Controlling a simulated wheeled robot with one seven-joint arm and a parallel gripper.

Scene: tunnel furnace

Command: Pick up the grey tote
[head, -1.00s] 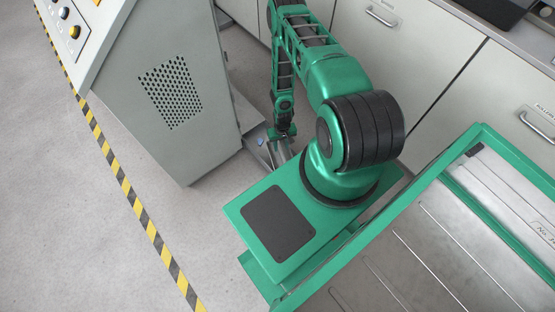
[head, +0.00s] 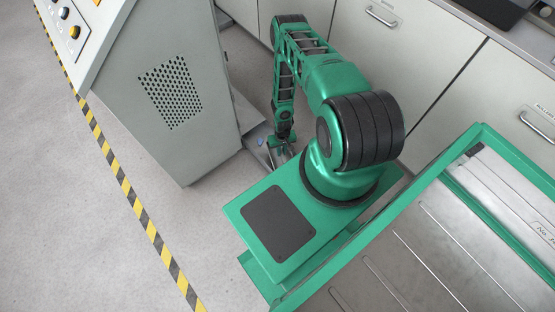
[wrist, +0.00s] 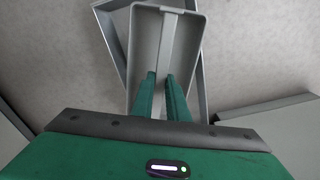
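The grey tote (wrist: 138,50) fills the upper middle of the wrist view, with a raised bar (wrist: 169,45) running along its middle. It seems to sit within a larger grey metal tray (wrist: 107,20). My gripper (wrist: 161,75) is over the near part of the tote. Its two green fingers stand apart, one on each side of the bar's near end; whether they touch it is unclear. In the head view my gripper (head: 279,143) is small and low behind my arm, and the tote is mostly hidden there.
A grey machine cabinet (head: 200,130) with a vent stands close to the left of my gripper. Pale drawer fronts (head: 430,75) with handles line the right. Yellow-black floor tape (head: 140,217) runs across the left. The floor (head: 70,200) there is clear.

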